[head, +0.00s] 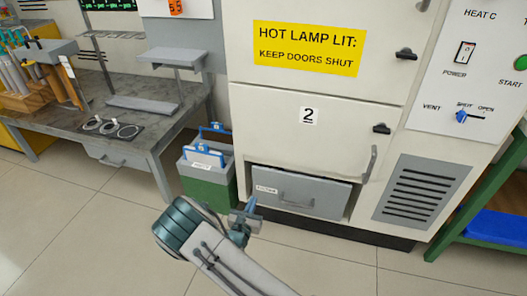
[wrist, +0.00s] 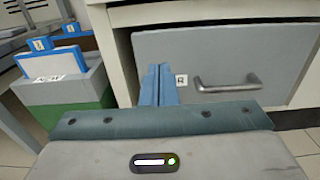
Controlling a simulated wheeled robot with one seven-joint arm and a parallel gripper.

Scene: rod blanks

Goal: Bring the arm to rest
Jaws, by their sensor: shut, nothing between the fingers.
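My gripper (head: 252,207) is shut and empty, held in the air in front of the cabinet at the lower middle of the head view. Its blue fingers (wrist: 159,84) are pressed together in the wrist view, with the grey drawer (wrist: 225,62) behind them. In the head view my arm reaches in from the bottom edge, and the drawer (head: 300,192) sits low in the cabinet. I cannot tell the exact gap between fingertips and drawer, but nothing is held.
A white cabinet (head: 270,115) with a yellow warning sign fills the centre. Green and grey bins (head: 207,185) stand left of my gripper. A workbench (head: 60,118) is further left, and a green-framed rack (head: 480,205) is at right. The tiled floor (head: 90,235) at lower left is clear.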

